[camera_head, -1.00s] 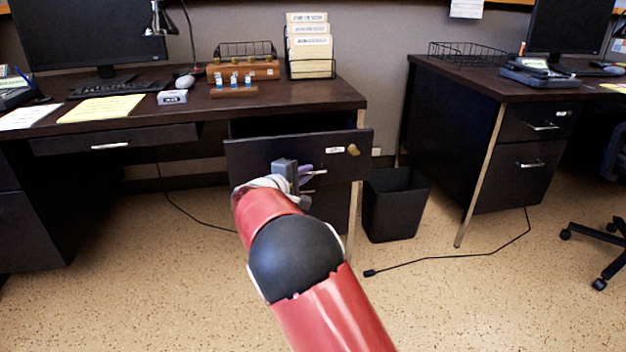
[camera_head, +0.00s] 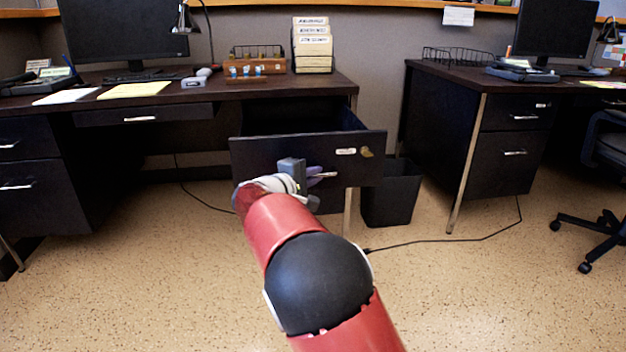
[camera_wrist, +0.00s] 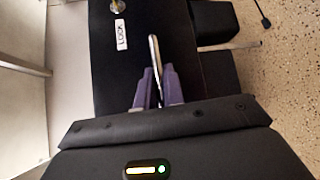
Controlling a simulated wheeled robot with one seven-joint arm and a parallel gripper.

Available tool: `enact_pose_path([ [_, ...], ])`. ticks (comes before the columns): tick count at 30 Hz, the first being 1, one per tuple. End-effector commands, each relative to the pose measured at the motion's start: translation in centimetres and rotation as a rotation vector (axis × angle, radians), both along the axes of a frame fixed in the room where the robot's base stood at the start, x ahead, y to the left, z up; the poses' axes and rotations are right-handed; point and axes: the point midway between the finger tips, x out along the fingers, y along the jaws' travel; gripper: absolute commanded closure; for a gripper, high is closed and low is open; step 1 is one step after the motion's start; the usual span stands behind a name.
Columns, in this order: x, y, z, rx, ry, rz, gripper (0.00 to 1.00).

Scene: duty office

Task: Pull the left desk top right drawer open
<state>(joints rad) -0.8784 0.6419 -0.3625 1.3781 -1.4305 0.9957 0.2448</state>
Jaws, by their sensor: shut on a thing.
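The left desk (camera_head: 225,92) has a dark top right drawer (camera_head: 262,150) that stands well open, with its dark inside showing behind the front. The front carries a white label and a brass lock. My gripper (camera_head: 318,176) is at the drawer front. In the wrist view the purple fingers of my gripper (camera_wrist: 158,84) are shut on the silver drawer handle (camera_wrist: 154,52), one on each side of the bar. The drawer front (camera_wrist: 103,60) also fills the middle of the wrist view. In the head view my wrist hides part of the handle.
A black waste bin (camera_head: 392,196) stands on the floor just right of the open drawer. A second desk (camera_head: 440,115) stands at the right, with an office chair (camera_head: 600,160) beside it. A cable (camera_head: 450,243) lies on the floor. The speckled floor in front is free.

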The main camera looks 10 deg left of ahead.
Motion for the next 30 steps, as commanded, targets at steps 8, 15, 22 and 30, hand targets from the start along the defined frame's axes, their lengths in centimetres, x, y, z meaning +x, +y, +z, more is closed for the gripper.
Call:
enact_pose_path([
  [8,-0.15,-0.04,-0.12,-0.001,0.002,-0.001,1.0],
  [15,-0.14,-0.03,-0.1,-0.001,0.001,-0.001,1.0],
  [22,-0.13,-0.03,-0.05,-0.001,0.0,-0.001,0.68],
  [30,-0.37,0.16,0.05,0.0,0.0,0.001,0.68],
])
